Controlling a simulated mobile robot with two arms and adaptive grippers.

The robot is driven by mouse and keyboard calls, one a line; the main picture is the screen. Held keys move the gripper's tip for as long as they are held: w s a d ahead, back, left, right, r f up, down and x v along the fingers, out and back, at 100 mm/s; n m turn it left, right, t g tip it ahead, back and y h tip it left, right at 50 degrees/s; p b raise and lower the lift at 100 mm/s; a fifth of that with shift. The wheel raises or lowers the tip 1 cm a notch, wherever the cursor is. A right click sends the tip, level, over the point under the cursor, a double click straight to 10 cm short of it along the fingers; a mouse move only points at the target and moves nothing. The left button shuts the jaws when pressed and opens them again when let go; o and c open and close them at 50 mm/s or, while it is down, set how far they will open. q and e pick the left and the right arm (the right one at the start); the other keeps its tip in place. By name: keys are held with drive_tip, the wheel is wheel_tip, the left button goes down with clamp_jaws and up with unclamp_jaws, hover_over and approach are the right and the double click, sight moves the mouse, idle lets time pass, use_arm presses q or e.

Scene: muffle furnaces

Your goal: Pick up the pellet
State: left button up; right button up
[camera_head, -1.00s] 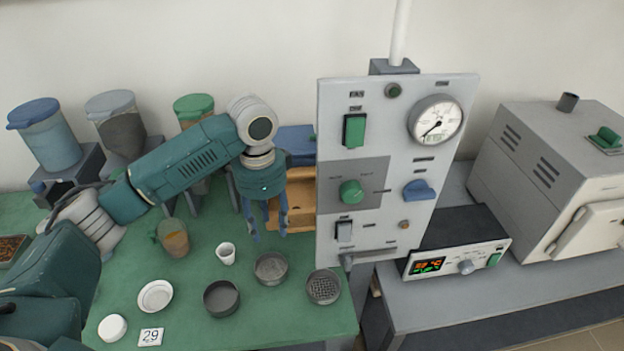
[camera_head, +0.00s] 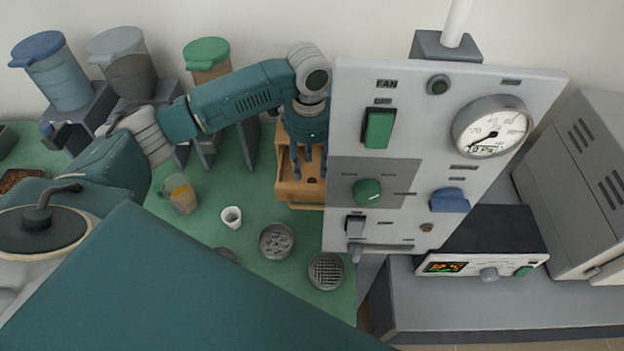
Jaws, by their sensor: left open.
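I cannot make out a pellet for certain. A round grey dish (camera_head: 276,242) on the green table holds small lumps that are too small to identify. My left gripper (camera_head: 309,178) points down, open, with its blue fingers over the wooden box (camera_head: 300,195) beside the control panel. The gripper looks empty. What lies between and behind the fingers in the box is partly hidden. My right gripper is not in view.
The upright control panel (camera_head: 345,120) stands close to the right of my left gripper. A mesh dish (camera_head: 326,271), a white cup (camera_head: 231,217) and an amber beaker (camera_head: 181,194) stand on the green table (camera_head: 215,195). Lidded hoppers (camera_head: 55,75) stand at the back left.

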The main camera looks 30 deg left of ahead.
sight(312, 181)
use_arm(q)
drive_tip(key=f+p, duration=0.1)
drive_tip(key=f, duration=0.3)
drive_tip(key=shift+d+f+p, duration=0.2)
drive_tip(key=shift+f+p, duration=0.05)
drive_tip(key=shift+p, duration=0.15)
drive_tip(key=shift+f, duration=0.2)
drive_tip(key=shift+w+f, duration=0.1)
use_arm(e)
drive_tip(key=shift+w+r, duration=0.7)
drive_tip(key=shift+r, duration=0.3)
use_arm(q)
drive_tip(key=c, duration=0.8)
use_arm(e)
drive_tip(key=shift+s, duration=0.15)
